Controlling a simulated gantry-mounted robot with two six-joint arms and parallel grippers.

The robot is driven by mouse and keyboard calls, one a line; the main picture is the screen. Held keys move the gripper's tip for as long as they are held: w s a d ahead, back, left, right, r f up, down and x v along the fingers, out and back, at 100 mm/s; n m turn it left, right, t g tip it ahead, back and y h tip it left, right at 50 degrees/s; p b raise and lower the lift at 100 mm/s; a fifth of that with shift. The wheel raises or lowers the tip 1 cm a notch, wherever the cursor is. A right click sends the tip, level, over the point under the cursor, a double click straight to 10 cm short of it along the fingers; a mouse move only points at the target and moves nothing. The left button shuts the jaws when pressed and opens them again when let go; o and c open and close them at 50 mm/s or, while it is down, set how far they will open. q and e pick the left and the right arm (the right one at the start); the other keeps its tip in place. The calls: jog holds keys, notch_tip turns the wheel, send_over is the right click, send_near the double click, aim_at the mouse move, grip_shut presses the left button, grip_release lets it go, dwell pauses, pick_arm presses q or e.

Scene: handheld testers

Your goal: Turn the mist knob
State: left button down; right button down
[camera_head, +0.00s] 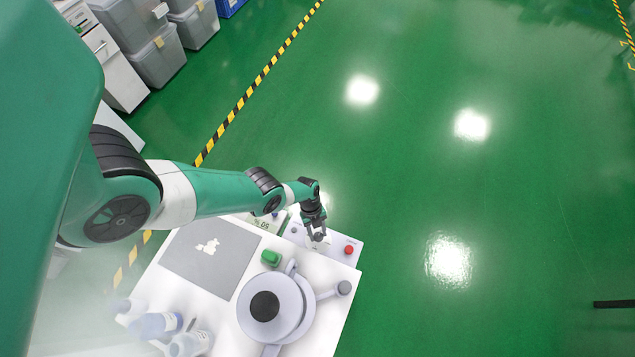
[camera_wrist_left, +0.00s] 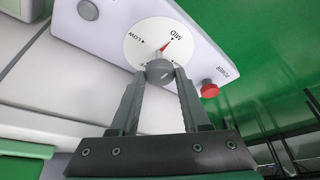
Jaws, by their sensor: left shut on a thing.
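The mist knob (camera_wrist_left: 160,71) is a small grey knob on a white round dial (camera_wrist_left: 140,50) marked LOW and MID. A red pointer on the dial points near MID in the left wrist view. My left gripper (camera_head: 318,238) is at the panel in the head view. In the left wrist view its two fingers (camera_wrist_left: 161,78) are shut on the knob, one on each side. The dial sits on the light control panel (camera_head: 335,257). My right gripper is not in view.
A red power button (camera_head: 348,250) stands right of the dial. A grey round device (camera_head: 272,308), a green object (camera_head: 271,258), a grey mat (camera_head: 205,262) and bottles (camera_head: 160,325) share the white table. Green floor lies open beyond.

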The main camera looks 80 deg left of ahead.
pick_arm(q)
jog(key=shift+c, duration=1.9)
grip_release()
jog(key=p+v, duration=0.9)
jog(key=v, duration=0.2)
jog(key=shift+a+r, duration=0.25)
jog(key=shift+s, duration=0.1)
